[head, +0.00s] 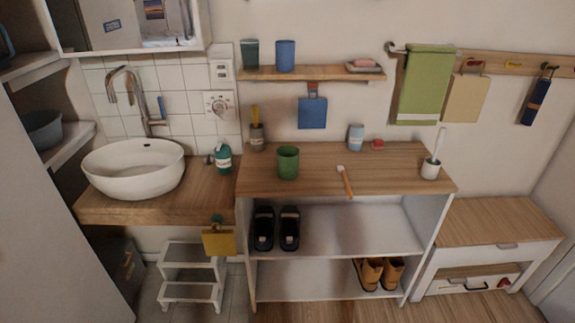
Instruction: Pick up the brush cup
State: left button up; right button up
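Two cups holding something stand on the wooden top of the shelf unit (330,180). A white cup (430,169) with a white-handled brush sticking up stands near the right end. A small dark cup (257,138) with a light band holds a yellow item, at the back left by the wall. I cannot tell for sure which one is the brush cup. Both are upright. Neither of my grippers shows in the head view.
A green cup (288,162), a wooden-handled tool (345,182), a light blue container (356,137) and a small red item (377,144) are on the same top. A sink (134,170) is left; a wall shelf (311,74) hangs above. A lower bench (495,220) stands right.

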aim_at(288, 163)
jog(key=i+j+z, duration=0.15)
jog(key=z, duration=0.2)
jog(key=i+j+z, duration=0.1)
jog(key=z, duration=0.3)
jog(key=i+j+z, duration=0.1)
jog(key=j+z, duration=0.25)
